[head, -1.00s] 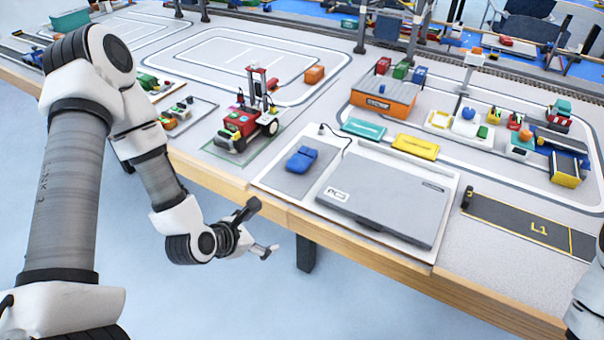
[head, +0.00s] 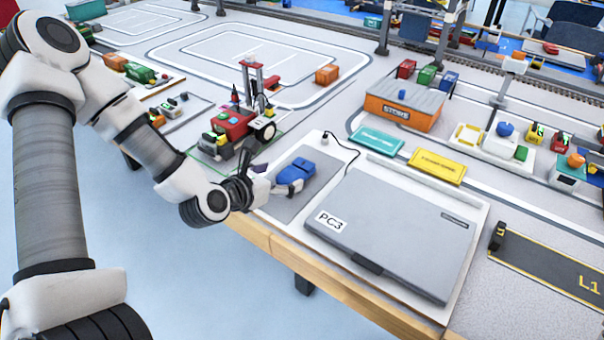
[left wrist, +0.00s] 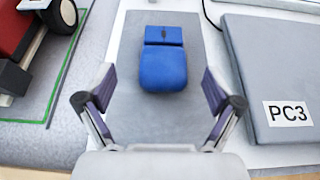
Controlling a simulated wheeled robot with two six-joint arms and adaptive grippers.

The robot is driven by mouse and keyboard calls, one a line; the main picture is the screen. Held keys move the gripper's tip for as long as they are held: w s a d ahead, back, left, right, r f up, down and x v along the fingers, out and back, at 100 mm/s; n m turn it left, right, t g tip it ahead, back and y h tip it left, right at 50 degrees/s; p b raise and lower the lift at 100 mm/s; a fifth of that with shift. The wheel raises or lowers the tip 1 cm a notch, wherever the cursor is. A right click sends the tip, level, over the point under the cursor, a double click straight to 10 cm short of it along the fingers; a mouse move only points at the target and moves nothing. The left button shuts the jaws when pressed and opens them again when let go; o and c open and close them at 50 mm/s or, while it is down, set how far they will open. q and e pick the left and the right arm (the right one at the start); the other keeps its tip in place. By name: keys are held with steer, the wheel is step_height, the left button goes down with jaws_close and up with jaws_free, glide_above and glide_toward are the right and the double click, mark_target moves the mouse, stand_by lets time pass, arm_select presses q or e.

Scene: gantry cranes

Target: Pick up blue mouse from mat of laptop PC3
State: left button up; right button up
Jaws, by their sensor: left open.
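The blue mouse (head: 296,171) lies on the grey mat (head: 318,158) to the left of the closed grey laptop PC3 (head: 395,232). My left gripper (head: 272,184) is low over the near part of the mat, close to the mouse. In the left wrist view the mouse (left wrist: 164,62) is centred just ahead of the open fingers (left wrist: 160,92), with its near end reaching between them. The fingers stand apart on either side, and a gap shows to each side of the mouse. My right gripper is not in view.
A red tractor-like vehicle (head: 228,128) stands left of the mat. Teal (head: 376,140) and yellow (head: 437,166) boxes lie behind the laptop, near an orange store block (head: 402,106). A black cable runs behind the mat. The wooden table edge (head: 285,258) is in front.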

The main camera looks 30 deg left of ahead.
mark_target(294, 171)
arm_select(q)
steer(key=shift+x, duration=0.8)
steer(key=x, duration=0.4)
steer(key=shift+w+d+b, duration=0.25)
steer(key=shift+w+b, duration=0.05)
steer(key=shift+b, duration=0.1)
steer(key=shift+a, duration=0.1)
steer(key=c, duration=1.3)
